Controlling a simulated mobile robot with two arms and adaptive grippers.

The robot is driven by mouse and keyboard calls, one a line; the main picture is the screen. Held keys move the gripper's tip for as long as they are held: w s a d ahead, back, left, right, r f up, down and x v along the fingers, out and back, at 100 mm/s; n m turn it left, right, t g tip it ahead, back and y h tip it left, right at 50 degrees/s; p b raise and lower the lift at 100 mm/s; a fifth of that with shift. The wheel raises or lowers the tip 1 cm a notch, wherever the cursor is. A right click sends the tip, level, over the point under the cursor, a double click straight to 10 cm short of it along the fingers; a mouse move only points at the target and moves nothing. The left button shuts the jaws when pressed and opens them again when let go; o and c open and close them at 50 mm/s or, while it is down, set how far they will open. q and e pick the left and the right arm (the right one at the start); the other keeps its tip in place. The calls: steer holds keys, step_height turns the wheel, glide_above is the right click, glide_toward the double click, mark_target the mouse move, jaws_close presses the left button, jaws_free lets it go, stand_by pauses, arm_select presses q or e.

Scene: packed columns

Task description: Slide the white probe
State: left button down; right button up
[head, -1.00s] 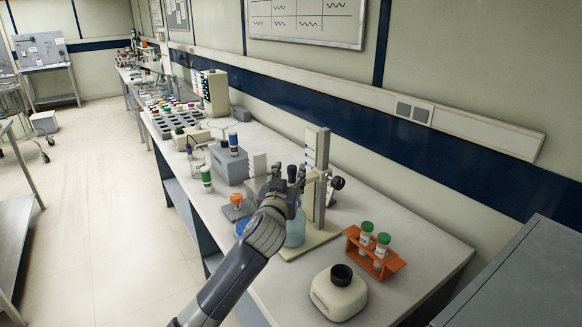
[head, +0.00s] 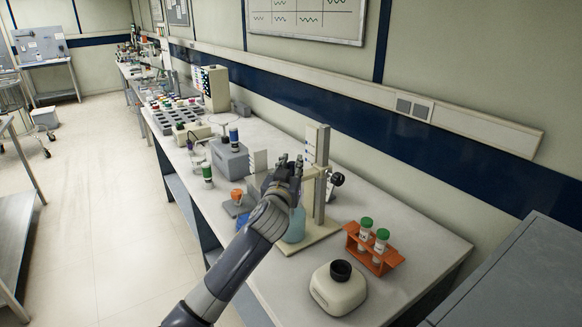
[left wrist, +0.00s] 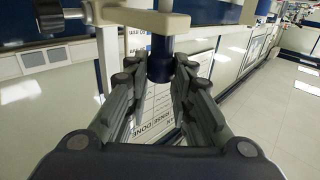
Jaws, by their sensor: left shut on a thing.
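A lab stand with an upright post (head: 321,172), a cream base and a dark side knob stands on the bench. A clear beaker (head: 293,228) with pale blue liquid stands on its base. My left gripper (head: 285,165) is beside the post, above the beaker. In the left wrist view its fingers (left wrist: 160,82) are shut on the dark blue top (left wrist: 161,62) of the probe, next to the stand's cream clamp arm (left wrist: 140,18). The probe's white body is not clearly visible; the hand and clamp hide it. My right gripper is not in view.
A grey block (head: 229,160) and a green-capped vial (head: 207,175) stand left of the stand. The bench's right end is clear.

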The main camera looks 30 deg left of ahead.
arm_select(q)
step_height(320, 180, up, 10)
steer(key=p, duration=0.6)
steer(key=c, duration=1.6)
jaws_free()
steer(key=shift+o, duration=1)
steer(key=shift+f, duration=0.2)
steer(key=v, duration=1.2)
steer(key=shift+f, duration=0.1)
